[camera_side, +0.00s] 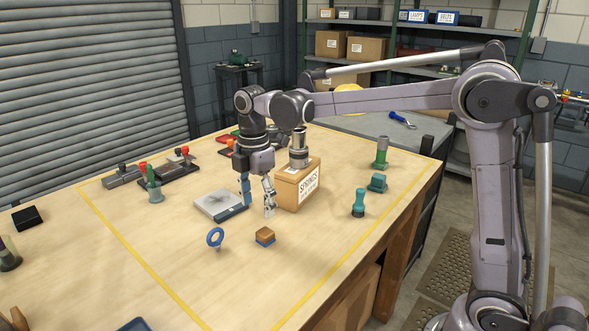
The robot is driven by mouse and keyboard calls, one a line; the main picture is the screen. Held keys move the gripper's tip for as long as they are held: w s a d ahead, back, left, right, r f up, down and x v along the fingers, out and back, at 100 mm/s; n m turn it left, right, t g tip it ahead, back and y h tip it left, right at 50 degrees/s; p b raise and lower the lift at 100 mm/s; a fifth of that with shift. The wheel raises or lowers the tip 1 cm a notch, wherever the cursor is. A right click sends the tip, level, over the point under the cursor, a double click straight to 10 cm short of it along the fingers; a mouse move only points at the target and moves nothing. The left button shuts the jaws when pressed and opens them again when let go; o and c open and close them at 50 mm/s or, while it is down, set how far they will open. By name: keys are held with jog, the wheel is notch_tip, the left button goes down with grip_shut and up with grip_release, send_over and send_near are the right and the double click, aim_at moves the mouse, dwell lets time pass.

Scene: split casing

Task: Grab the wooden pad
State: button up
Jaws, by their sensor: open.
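The wooden pad (265,233) is a small brown block with a blue base. It sits on the light wooden table, in front of my gripper. My gripper (257,207) points down and is open, with nothing seen between its fingers. Its fingertips are a little behind the pad and apart from it in the picture. One finger stands in front of the cardboard box's left side. How high the fingertips are above the table is hard to tell.
A cardboard box (298,186) with a metal cylinder on it stands right of my gripper. A grey plate (219,205) lies left, a blue ring (215,237) stands front left. A teal knobbed part (359,203) is at the right. The table front (240,285) is clear.

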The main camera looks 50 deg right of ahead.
aim_at(260, 235)
jog(key=shift+f, duration=4.6)
jog(key=c, duration=1.1)
